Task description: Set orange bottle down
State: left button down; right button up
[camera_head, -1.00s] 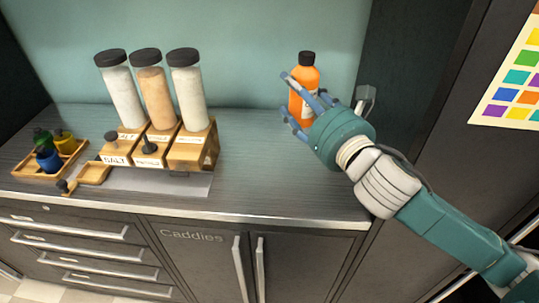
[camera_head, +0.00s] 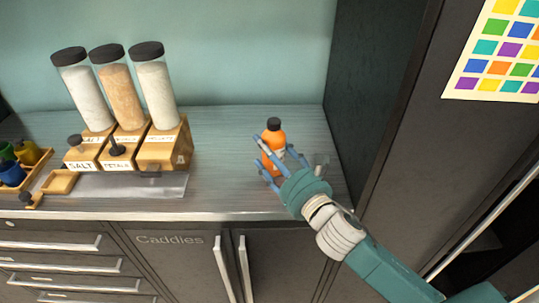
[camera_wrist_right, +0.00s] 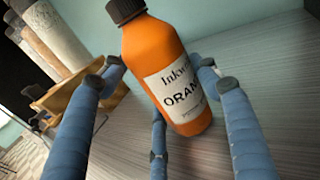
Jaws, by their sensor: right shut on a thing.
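The orange bottle (camera_head: 273,145) has a black cap and a white label. In the head view it is upright at or just above the grey counter (camera_head: 230,190), right of the dispensers; I cannot tell whether its base touches. My right gripper (camera_head: 268,160) is shut on it, with blue fingers around its sides. In the right wrist view the bottle (camera_wrist_right: 165,65) shows large between the fingers (camera_wrist_right: 160,85), with its label partly readable as "ORAN". My left gripper is not in view.
Three tall dispensers with black lids (camera_head: 115,90) stand on wooden bases at left. A wooden tray (camera_head: 45,160) with small coloured bottles is at the far left. A dark cabinet wall (camera_head: 350,90) bounds the counter at right. The counter between dispensers and bottle is clear.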

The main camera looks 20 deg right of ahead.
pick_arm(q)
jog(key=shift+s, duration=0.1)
pick_arm(e)
jog(key=shift+f, duration=0.1)
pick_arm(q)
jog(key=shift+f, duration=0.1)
pick_arm(e)
jog(key=shift+f, duration=0.2)
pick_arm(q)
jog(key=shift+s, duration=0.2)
pick_arm(e)
jog(key=o, duration=1.5)
jog(key=shift+c, duration=0.2)
jog(key=shift+r, duration=0.1)
jog(key=b+v, duration=0.2)
jog(key=v, duration=0.8)
jog(key=shift+s, duration=0.25)
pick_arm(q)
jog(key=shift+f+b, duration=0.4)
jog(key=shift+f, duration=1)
pick_arm(e)
jog(key=shift+v, duration=0.8)
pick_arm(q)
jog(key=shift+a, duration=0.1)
